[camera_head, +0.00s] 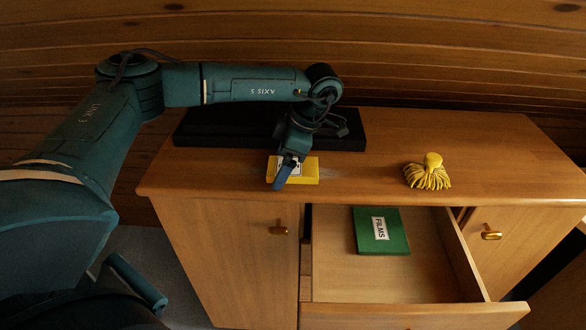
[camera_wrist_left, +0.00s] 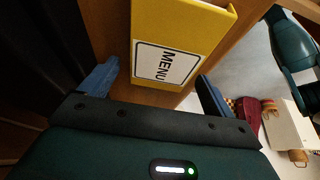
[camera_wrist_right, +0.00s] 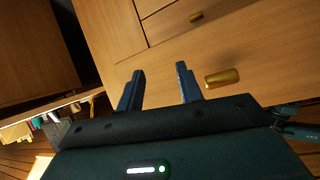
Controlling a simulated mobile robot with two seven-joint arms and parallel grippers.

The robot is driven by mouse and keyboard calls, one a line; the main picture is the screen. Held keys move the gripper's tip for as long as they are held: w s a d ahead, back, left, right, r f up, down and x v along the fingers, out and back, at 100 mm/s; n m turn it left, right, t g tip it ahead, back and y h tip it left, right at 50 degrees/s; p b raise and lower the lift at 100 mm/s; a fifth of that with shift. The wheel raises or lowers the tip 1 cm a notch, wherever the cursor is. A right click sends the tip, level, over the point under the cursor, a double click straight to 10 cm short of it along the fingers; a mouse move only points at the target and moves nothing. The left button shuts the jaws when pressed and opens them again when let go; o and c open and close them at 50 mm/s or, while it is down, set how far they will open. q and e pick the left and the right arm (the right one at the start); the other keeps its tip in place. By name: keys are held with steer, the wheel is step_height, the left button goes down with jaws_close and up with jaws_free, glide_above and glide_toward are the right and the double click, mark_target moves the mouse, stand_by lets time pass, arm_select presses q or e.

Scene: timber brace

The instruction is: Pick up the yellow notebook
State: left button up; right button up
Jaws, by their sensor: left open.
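The yellow notebook (camera_head: 308,171) lies near the front edge of the cabinet top in the head view, partly covered by my left gripper (camera_head: 284,174). In the left wrist view the notebook (camera_wrist_left: 180,30) shows a white label reading MENU. My left gripper's blue fingers are open, one on each side of the notebook's labelled end, with gaps visible; it is not gripped. My right gripper (camera_wrist_right: 158,82) shows only in the right wrist view, open and empty in front of wooden cabinet fronts, beside a brass knob (camera_wrist_right: 222,78).
A black flat case (camera_head: 350,130) lies behind the notebook. A yellow tasselled duster (camera_head: 428,173) stands to the right on the cabinet top (camera_head: 480,140). Below, an open drawer (camera_head: 440,275) holds a green book (camera_head: 365,235) labelled FILMS. The top between notebook and duster is clear.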

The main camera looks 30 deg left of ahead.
arm_select(q)
steer(key=shift+c, duration=0.4)
steer(key=c, duration=1)
